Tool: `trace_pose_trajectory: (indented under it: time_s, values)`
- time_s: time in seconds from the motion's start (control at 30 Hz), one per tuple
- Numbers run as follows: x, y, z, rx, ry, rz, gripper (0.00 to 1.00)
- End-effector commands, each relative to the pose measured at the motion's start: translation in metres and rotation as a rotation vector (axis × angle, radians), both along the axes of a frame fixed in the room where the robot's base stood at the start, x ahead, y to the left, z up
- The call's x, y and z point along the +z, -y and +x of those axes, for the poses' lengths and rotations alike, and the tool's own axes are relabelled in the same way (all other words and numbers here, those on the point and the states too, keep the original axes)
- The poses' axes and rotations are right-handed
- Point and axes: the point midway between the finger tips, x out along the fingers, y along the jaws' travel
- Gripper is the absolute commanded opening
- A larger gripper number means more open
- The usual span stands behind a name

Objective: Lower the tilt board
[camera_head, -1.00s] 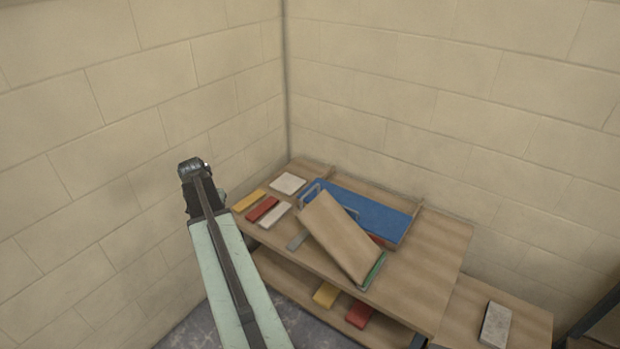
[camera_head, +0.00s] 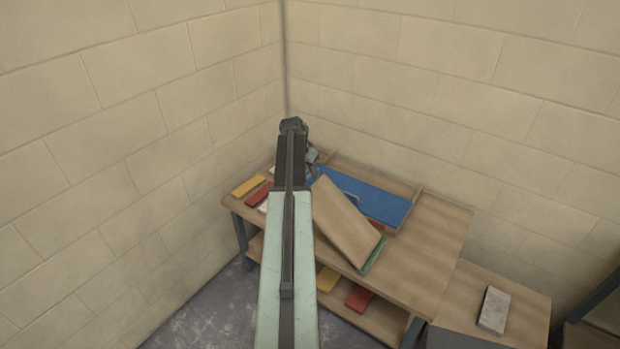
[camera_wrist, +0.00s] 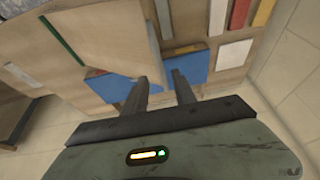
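The tilt board (camera_head: 347,222) is a wooden panel standing at a slant on the bench, with a green strip (camera_head: 374,255) at its right lower edge. A blue panel (camera_head: 372,197) lies behind it. In the wrist view the board (camera_wrist: 110,30) fills the upper left, with blue (camera_wrist: 115,90) showing beyond its edge. My gripper (camera_wrist: 160,76) is open, with a gap between its fingers and nothing visibly held. Its fingertips appear close to the board's edge; contact cannot be told. In the head view my gripper (camera_head: 312,155) is partly hidden behind my arm.
Yellow (camera_head: 248,186) and red (camera_head: 258,194) blocks lie at the bench's left end. More yellow (camera_head: 327,279) and red (camera_head: 359,298) blocks are on the lower shelf. A grey block (camera_head: 494,310) rests on a lower table at right. Walls close in behind and left.

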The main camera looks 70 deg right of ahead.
Motion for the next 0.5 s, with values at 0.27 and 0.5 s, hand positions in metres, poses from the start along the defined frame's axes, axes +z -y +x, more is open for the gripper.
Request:
trace_pose_trajectory:
  time_s: [0.27, 0.5]
  values:
    - [-0.0241, 0.0094, -0.0017, 0.000, 0.000, 0.000, 0.33]
    - [-0.0226, 0.0089, -0.0012, 0.001, 0.000, 0.000, 0.05]
